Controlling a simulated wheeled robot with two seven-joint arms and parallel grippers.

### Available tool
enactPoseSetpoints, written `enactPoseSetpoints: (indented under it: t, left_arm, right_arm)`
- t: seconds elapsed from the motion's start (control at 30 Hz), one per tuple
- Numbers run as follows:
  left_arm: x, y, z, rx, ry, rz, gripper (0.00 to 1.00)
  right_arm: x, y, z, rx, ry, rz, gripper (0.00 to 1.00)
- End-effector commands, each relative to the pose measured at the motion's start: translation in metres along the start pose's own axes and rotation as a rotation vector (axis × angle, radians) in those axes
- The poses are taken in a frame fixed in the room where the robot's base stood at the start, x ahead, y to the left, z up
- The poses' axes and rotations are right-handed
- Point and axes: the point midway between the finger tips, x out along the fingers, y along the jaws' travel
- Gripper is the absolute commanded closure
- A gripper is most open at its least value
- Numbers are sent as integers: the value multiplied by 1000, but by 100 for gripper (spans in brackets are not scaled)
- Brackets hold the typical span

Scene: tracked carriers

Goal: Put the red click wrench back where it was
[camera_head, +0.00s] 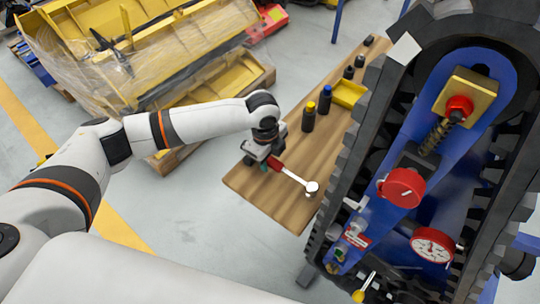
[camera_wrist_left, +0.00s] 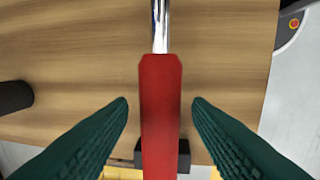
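The red click wrench (camera_head: 297,180) has a red handle and a silver shaft with a round head. It is at the near end of the wooden table (camera_head: 250,188). In the left wrist view its red handle (camera_wrist_left: 161,105) runs up the middle, with the silver shaft beyond it. My left gripper (camera_head: 268,157) is over the handle end. Its green fingers (camera_wrist_left: 160,104) stand on both sides of the handle with a gap on each side, so it is open. A dark block (camera_wrist_left: 126,153) shows behind the handle. Whether the wrench rests on it is unclear. My right gripper is not in view.
Dark bottles with yellow (camera_head: 309,116) and blue (camera_head: 325,99) caps and a yellow tray (camera_head: 349,93) stand farther along the table. A large tracked carrier (camera_head: 425,150) stands close on the right. Wrapped yellow parts (camera_head: 120,60) lie on a pallet behind.

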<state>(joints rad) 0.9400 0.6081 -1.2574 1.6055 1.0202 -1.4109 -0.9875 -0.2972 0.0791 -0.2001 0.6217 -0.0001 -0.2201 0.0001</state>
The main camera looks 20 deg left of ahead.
Motion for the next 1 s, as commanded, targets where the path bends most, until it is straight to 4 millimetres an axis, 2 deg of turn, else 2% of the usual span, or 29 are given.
enactPoseSetpoints:
  t: [0.37,0.47,0.8,1.0]
  left_arm:
    - [-6,1,0,0,-1,3,52]
    - [-18,1,0,1,0,5,52]
    - [-89,1,0,-1,0,5,52]
    - [-115,1,0,-1,0,3,52]
  right_arm:
    - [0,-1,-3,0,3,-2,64]
    - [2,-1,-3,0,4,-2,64]
    - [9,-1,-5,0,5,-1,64]
    - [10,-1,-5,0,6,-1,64]
